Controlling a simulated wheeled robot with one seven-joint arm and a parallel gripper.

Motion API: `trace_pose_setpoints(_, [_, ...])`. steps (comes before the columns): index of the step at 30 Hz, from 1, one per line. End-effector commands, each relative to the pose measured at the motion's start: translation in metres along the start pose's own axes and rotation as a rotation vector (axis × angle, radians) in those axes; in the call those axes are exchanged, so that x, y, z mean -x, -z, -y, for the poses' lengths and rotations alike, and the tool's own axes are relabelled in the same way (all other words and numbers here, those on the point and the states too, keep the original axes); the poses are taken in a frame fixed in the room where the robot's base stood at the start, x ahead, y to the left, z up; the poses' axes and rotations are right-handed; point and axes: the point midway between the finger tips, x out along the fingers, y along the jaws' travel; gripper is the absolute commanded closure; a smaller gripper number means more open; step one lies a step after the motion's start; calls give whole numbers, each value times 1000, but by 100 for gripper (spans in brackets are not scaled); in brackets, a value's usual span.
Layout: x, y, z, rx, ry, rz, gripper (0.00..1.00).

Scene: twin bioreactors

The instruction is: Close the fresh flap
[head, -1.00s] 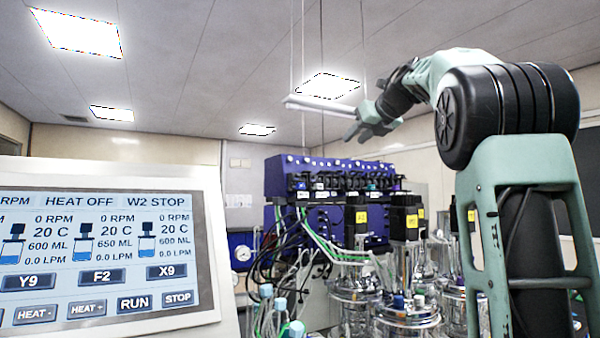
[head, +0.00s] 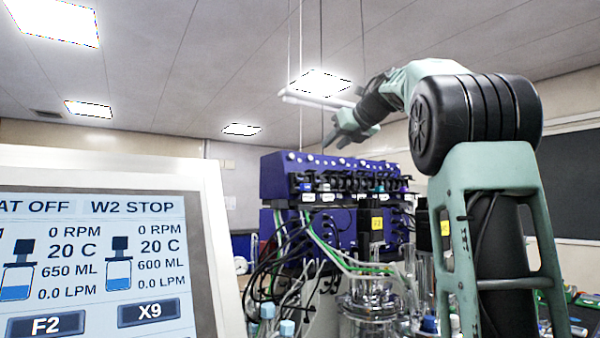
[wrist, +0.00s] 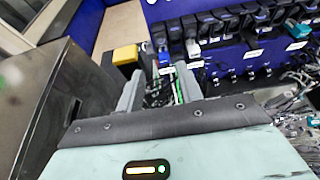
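My gripper (head: 345,132) is raised at the upper middle of the head view, in front of and above the blue pump unit (head: 285,180). In the wrist view its two grey fingers stand apart (wrist: 158,88), with nothing held between them. Green tubes and dark parts show behind the gap. The pump unit also shows in the wrist view (wrist: 225,65), with a row of black pump heads (wrist: 205,27) and small white labels. A light blue part (wrist: 298,29) is at the right of that row. I cannot tell which part is the fresh flap.
A control screen (head: 90,265) fills the lower left of the head view. Glass vessels (head: 370,305) and tubing (head: 330,255) stand below the pump unit. In the wrist view a yellow-topped block (wrist: 125,55) and a metal cabinet (wrist: 60,100) are on the left.

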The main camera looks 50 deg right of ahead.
Motion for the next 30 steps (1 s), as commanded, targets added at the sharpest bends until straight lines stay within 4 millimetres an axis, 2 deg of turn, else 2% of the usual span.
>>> trace_pose_setpoints(5, [-28, -1, 0, -2, -3, -5, 64])
trace_pose_setpoints(21, [-137, -1, 0, -2, -2, -4, 64])
trace_pose_setpoints(24, [-151, -1, 0, -1, -2, -3, 64])
trace_pose_setpoints(30, [-166, 0, 0, 0, -1, -1, 64])
